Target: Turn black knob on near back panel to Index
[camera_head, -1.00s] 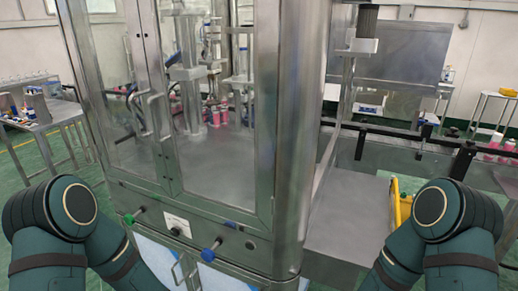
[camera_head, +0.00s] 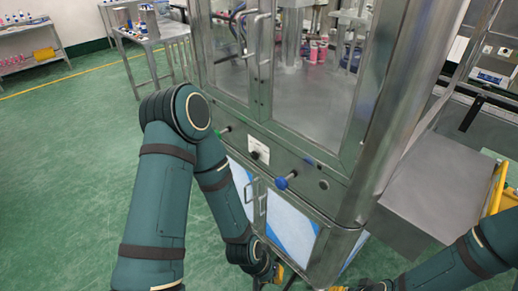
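A small black knob (camera_head: 255,155) sits on the cabinet's steel front panel (camera_head: 308,172), beside a white label (camera_head: 259,145). The black knob's setting is too small to read. My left gripper (camera_head: 280,275) is low at the bottom edge, below the knobs and apart from them. It is partly cut off, and its fingers cannot be made out. My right arm comes in at the lower right. Only a sliver of its gripper end (camera_head: 342,288) shows at the bottom edge.
The glass doors above the panel have metal handles (camera_head: 247,38). Lower doors (camera_head: 290,228) are below the panel. A steel box (camera_head: 440,190) and a yellow frame (camera_head: 497,187) stand at the right. Green floor (camera_head: 75,150) is clear at the left. A table (camera_head: 150,38) stands behind.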

